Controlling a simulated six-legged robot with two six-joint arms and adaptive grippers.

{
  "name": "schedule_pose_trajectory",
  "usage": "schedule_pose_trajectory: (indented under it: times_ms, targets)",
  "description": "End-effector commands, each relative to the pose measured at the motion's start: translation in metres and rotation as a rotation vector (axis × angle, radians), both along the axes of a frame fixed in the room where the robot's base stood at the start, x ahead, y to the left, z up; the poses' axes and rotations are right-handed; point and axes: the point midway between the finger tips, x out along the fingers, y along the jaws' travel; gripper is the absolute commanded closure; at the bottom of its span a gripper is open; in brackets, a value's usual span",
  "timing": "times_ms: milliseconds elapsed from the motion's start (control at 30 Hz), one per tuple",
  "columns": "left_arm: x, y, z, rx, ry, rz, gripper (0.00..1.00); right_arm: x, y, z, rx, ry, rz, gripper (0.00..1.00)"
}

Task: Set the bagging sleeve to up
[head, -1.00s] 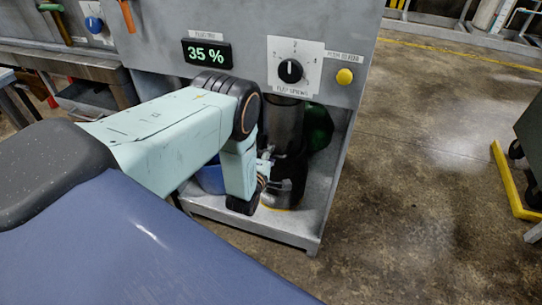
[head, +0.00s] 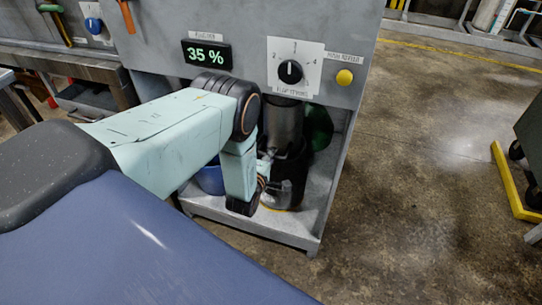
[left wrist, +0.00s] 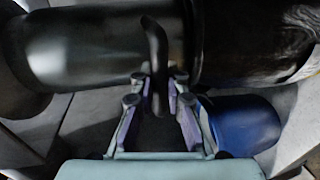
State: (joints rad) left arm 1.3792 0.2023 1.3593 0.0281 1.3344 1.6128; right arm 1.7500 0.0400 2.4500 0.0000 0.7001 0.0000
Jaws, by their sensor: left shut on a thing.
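The bagging sleeve (head: 284,122) is an upright grey tube under the panel, with a black lower part that stands in the open bay. In the left wrist view it lies across the top as a dark, shiny cylinder (left wrist: 85,50). A black curved handle (left wrist: 156,45) sticks out from it. My left gripper (left wrist: 158,90) is shut on this handle, one finger on each side. In the head view the left gripper (head: 265,168) is at the sleeve's left side, partly hidden by my wrist. My right gripper is not in view.
A blue container (head: 210,179) stands in the bay left of the sleeve, and a dark green round thing (head: 319,127) behind it. The panel above has a dial (head: 290,71), a yellow button (head: 344,77) and a 35 % display (head: 207,55).

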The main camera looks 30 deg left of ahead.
Motion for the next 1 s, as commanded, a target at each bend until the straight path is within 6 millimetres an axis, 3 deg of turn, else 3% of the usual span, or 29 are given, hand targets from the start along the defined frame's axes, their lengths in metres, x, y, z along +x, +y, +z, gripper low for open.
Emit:
schedule_pose_trajectory:
  times_ms: [167, 1000]
  targets:
    - [0.0, 0.0, 0.009, 0.0, 0.0, 0.001, 1.0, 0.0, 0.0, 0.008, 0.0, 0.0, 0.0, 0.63]
    - [0.001, 0.002, 0.126, 0.001, -0.007, 0.003, 1.0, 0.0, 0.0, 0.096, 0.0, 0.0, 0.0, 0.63]
